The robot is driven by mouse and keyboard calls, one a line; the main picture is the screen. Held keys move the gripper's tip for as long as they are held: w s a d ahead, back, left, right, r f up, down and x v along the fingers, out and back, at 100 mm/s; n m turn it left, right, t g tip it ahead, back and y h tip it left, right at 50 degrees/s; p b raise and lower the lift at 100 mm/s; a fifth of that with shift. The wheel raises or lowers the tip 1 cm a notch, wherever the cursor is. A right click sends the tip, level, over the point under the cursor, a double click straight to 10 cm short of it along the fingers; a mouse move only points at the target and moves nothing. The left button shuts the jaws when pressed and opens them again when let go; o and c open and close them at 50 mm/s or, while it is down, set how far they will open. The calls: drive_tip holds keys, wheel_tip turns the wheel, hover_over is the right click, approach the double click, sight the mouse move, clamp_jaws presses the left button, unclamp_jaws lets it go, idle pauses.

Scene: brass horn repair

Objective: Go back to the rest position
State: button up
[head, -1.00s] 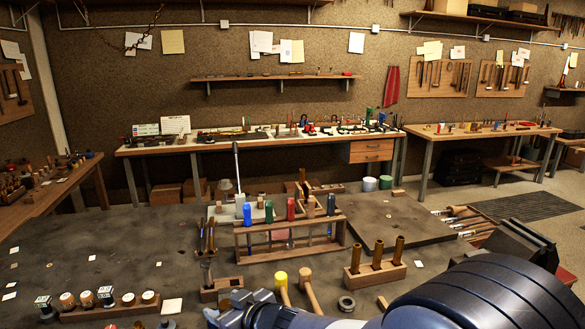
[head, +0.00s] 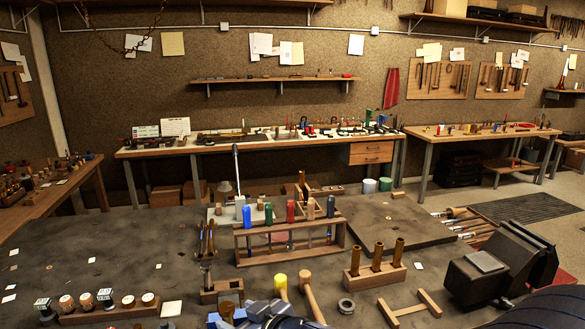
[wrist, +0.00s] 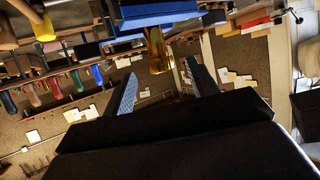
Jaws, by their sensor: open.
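My gripper (wrist: 163,88) is open in the wrist view, with its two dark fingers apart and nothing between their tips. A brass piece (wrist: 157,52) stands beyond the fingers, at a blue block (wrist: 160,17). In the head view the brass piece (head: 227,309) and the blue block (head: 214,318) show at the bottom edge, just left of my arm. My gripper (head: 262,312) is low at the bottom edge there, partly cut off by the frame. Whether the fingers touch anything is hidden in that view.
A wooden rack (head: 290,243) with coloured handles stands mid-bench. A yellow-headed mallet (head: 280,283) and a wooden one are just behind my arm. A block with brass tubes (head: 375,276), a wooden frame (head: 410,309) and a dark vise (head: 495,265) are to the right.

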sight(227, 307)
drive_tip(key=p+v, duration=0.2)
drive_tip(key=v, duration=0.4)
drive_tip(key=b+x, duration=0.3)
drive_tip(key=x, duration=0.8)
drive_tip(key=shift+f, duration=0.15)
wheel_tip(227, 307, up, 4)
drive_tip(key=p, duration=0.2)
drive_tip(key=shift+p, duration=0.35)
drive_tip(key=shift+f+b, duration=0.3)
drive_tip(key=shift+b, duration=0.2)
drive_tip(key=shift+r+p, duration=1.3)
drive_tip(key=shift+r, duration=0.45)
